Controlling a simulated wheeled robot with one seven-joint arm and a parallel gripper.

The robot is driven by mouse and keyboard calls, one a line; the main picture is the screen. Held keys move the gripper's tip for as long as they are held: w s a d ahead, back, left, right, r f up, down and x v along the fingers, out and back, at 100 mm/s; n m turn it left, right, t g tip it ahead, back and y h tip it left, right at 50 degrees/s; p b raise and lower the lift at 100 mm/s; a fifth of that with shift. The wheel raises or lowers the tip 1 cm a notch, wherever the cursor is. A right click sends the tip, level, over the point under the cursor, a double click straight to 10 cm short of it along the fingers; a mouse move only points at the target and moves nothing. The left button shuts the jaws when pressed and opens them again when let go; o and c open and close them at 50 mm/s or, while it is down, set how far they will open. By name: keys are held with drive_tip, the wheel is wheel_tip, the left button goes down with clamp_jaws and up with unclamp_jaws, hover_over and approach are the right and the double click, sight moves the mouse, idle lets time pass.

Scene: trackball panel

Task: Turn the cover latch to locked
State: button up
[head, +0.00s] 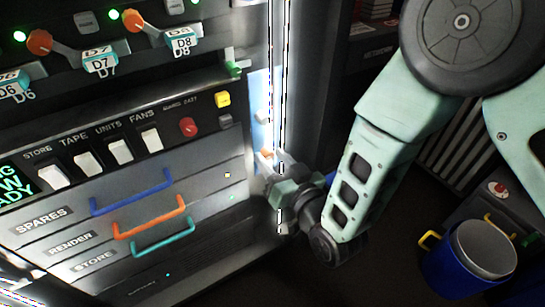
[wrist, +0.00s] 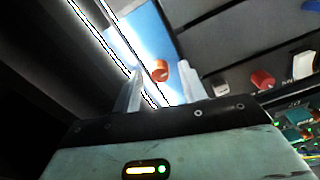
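My gripper (head: 271,164) is at the right edge of the panel, in front of a narrow blue-white strip (head: 259,92). In the wrist view my gripper (wrist: 161,68) is open, with one pale finger on each side of a small orange-red knob (wrist: 160,71). The knob looks like the cover latch, but no label on it is readable. A gap shows between the knob and each finger in that view; whether the knob lies as deep as the fingertips is unclear. In the head view my gripper mostly hides this spot.
A bright vertical post (head: 281,60) stands close beside my gripper. To the left are a red knob (head: 188,127), a yellow button (head: 223,99), white switches and drawers with a teal handle (head: 163,237). A blue bucket (head: 470,262) stands at lower right.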

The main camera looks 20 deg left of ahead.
clamp_jaws()
drive_tip(key=shift+n, duration=0.3)
drive_tip(key=n, duration=0.3)
drive_tip(key=shift+n, duration=0.4)
drive_tip(key=n, duration=0.4)
drive_tip(key=shift+n, duration=0.3)
drive_tip(key=n, duration=0.8)
drive_tip(key=shift+n, duration=0.3)
drive_tip(key=shift+f+n, duration=0.1)
drive_tip(key=shift+n, duration=0.2)
